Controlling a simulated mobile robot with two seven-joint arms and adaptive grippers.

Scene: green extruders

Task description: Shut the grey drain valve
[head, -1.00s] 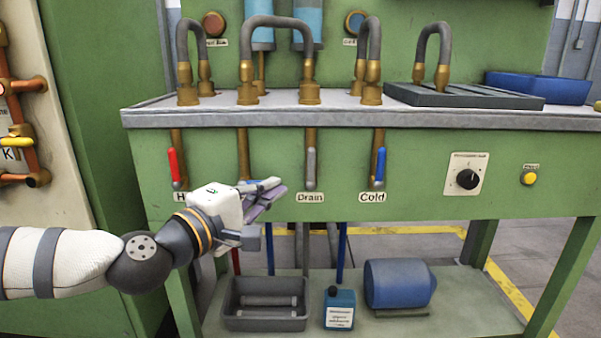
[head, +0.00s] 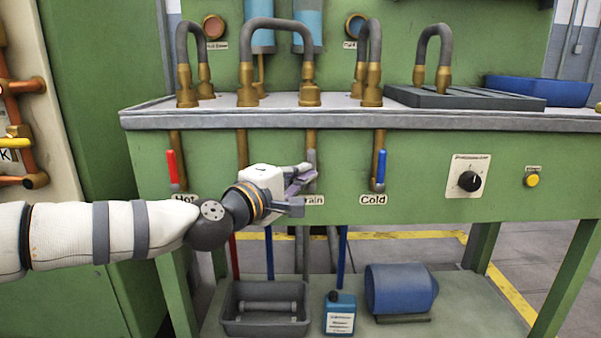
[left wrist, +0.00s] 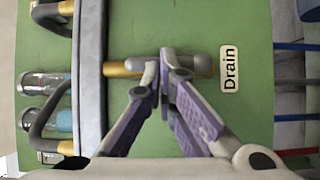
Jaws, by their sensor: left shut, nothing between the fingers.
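The grey drain valve handle (head: 311,157) hangs down along its brass pipe on the green front panel, above the Drain label (head: 315,200). In the left wrist view the grey handle (left wrist: 198,62) lies in line with the brass pipe, beside the Drain label (left wrist: 229,69). My left gripper (head: 303,178) is shut and empty, with its fingertips in front of the handle and hiding part of it. The fingertips (left wrist: 164,62) meet over the handle in the left wrist view; I cannot tell whether they touch it. My right gripper is not in view.
The red Hot handle (head: 172,165) is left of my gripper, and the blue Cold handle (head: 381,165) is close on the right. The worktop edge (head: 450,119) juts out above. A grey bin (head: 238,327), a blue bottle (head: 340,318) and a blue cylinder (head: 400,289) sit on the shelf below.

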